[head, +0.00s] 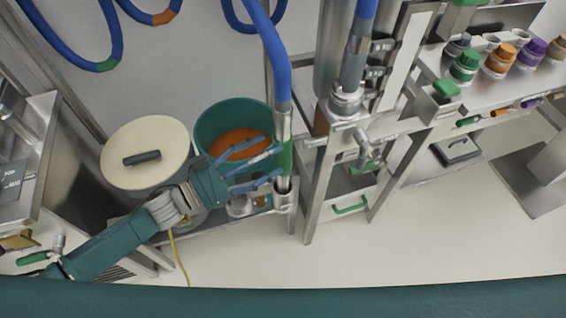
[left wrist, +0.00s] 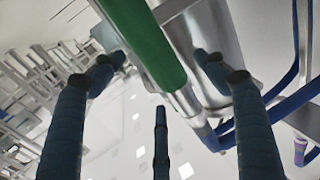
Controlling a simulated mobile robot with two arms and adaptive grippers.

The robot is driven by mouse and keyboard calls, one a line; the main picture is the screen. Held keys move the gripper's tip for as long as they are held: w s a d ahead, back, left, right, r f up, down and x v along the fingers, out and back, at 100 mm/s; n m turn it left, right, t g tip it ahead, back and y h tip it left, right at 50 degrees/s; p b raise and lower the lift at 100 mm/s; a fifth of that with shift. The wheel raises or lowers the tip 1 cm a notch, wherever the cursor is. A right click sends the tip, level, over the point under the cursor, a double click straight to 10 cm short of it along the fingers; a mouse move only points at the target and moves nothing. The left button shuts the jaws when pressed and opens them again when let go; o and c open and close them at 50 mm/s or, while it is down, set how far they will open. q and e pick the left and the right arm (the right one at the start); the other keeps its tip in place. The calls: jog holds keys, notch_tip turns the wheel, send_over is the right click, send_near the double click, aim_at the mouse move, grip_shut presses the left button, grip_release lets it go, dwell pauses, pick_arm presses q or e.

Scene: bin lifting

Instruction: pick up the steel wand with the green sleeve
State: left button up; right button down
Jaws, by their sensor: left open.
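The steel wand with the green sleeve (head: 285,157) stands upright in the head view, its lower end in a steel holder (head: 286,197) and a blue hose (head: 272,45) joined to its top. My left gripper (head: 270,160) is open, its blue fingers spread toward the sleeve from the left. In the left wrist view the green sleeve (left wrist: 146,42) crosses between the outer fingers of the left gripper (left wrist: 158,95). I cannot tell whether any finger touches it. My right gripper is not in view.
A green bucket (head: 204,124) with orange contents stands behind my left gripper. A cream lid (head: 130,170) with a dark handle is left of it. A steel frame (head: 313,190) stands close right of the wand. Several coloured-capped jars are on the bench (head: 440,70) at right.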

aim_at(287, 146)
pick_arm(q)
jog(key=p+x, duration=0.1)
jog(key=x, duration=0.4)
jog(key=shift+d+f, duration=0.1)
jog(key=shift+d, duration=0.35)
jog(key=shift+a, duration=0.1)
jog(key=shift+c, duration=0.2)
jog(key=c, duration=1.3)
jog(key=shift+c, duration=0.8)
jog(key=shift+r, duration=0.2)
